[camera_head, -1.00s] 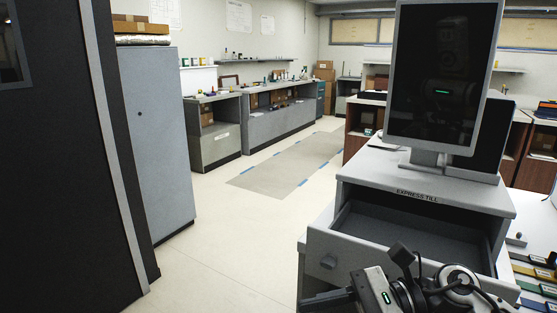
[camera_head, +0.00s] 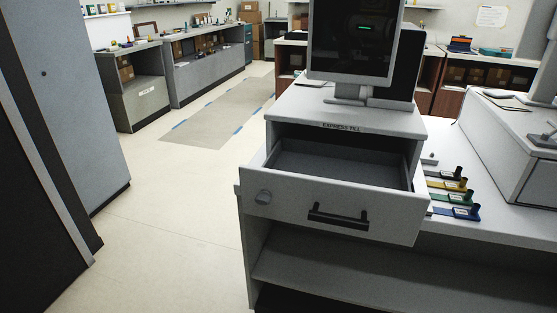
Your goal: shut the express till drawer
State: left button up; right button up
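The express till (camera_head: 345,115) is a grey box on the counter, with "EXPRESS TILL" lettered on its front edge. Its drawer (camera_head: 390,218) is pulled out towards me, and its inside looks empty. Neither of my grippers shows in the head view now.
A dark monitor (camera_head: 352,40) stands on the till. Several coloured holders (camera_head: 452,198) lie on the counter to its right, with another till (camera_head: 513,150) beyond them. An open shelf (camera_head: 340,265) is under the drawer. The floor (camera_head: 165,225) to the left is clear.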

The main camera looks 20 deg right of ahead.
aim_at(349, 190)
jog(key=z, duration=0.65)
jog(key=k, duration=0.35)
jog(key=z, duration=0.4)
jog(key=i, duration=0.5)
